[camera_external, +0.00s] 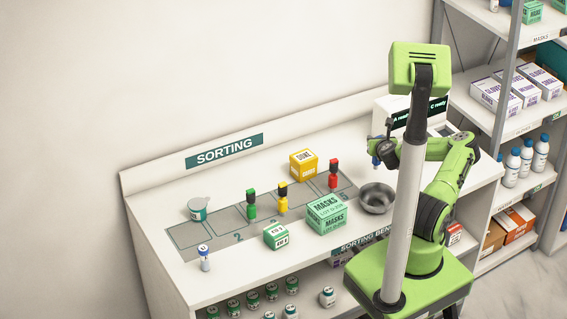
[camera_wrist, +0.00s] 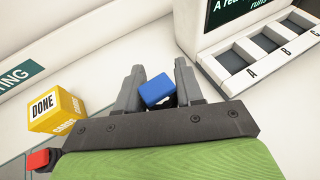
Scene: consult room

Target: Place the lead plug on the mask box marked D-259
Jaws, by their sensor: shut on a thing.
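My gripper (camera_external: 377,157) is raised above the back right of the bench. In the wrist view my gripper (camera_wrist: 160,78) is shut on a blue piece (camera_wrist: 157,91), which appears to be the lead plug. Only its blue block end shows clearly; the fingers hide the rest. A bit of the blue plug (camera_external: 376,162) also shows in the external view. The green mask box (camera_external: 327,214) stands on the bench at front centre, left of the metal bowl, well apart from my gripper. It reads MASKS with a lot line too small to read surely.
A yellow DONE box (camera_external: 303,165), red (camera_external: 333,174), yellow (camera_external: 283,199) and green (camera_external: 251,205) plugs stand near the mask box. A metal bowl (camera_external: 376,199) is at its right, a small green box (camera_external: 276,237) at its left. A slotted device (camera_wrist: 245,55) stands behind my gripper.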

